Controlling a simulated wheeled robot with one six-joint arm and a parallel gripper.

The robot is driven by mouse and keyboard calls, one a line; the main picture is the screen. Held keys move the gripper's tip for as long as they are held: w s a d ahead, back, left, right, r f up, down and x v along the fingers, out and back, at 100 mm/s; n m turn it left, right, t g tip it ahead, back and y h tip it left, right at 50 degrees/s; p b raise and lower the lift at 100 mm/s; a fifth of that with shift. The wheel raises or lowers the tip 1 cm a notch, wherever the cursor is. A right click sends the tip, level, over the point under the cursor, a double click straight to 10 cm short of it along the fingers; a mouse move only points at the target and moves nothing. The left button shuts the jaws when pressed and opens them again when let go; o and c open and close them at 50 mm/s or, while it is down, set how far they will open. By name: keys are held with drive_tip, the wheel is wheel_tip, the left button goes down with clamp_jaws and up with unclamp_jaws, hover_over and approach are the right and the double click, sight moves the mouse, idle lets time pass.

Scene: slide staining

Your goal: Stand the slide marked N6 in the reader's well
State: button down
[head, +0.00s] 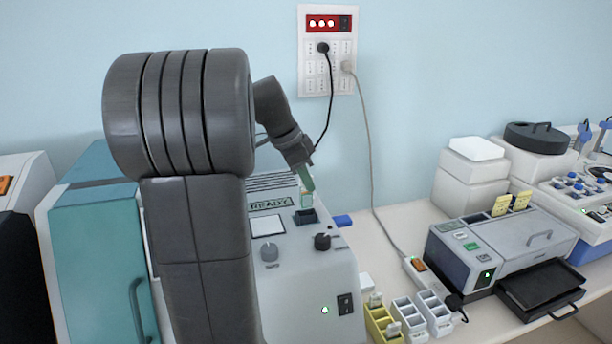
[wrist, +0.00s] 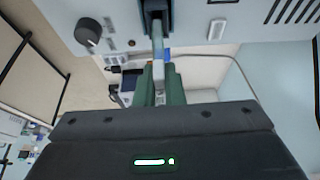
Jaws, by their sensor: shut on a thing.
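The reader (head: 335,275) is a light grey box with a nameplate, left of the middle in the head view. Its dark well (head: 306,217) is a small socket on the top; the well (wrist: 155,8) is also at the top of the wrist view. My gripper (head: 306,180) has green fingers and is shut on a slide (head: 307,199), a thin pale upright piece directly over the well. In the wrist view the slide (wrist: 158,45) runs from between my fingertips (wrist: 160,72) to the well's mouth. I cannot tell whether its lower end is inside. Its marking is not readable.
Two knobs (head: 322,242) stand on the reader near the well. A teal cabinet (head: 95,250) stands left.

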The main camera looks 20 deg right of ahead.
drive_tip(key=shift+f+b, duration=1.55)
drive_tip(key=shift+f, duration=0.75)
drive_tip(key=c, duration=1.5)
unclamp_jaws()
drive_tip(key=shift+o, duration=0.2)
drive_tip(key=b+v, duration=0.1)
drive_tip(key=v, duration=1.3)
drive_tip(key=shift+d, duration=0.1)
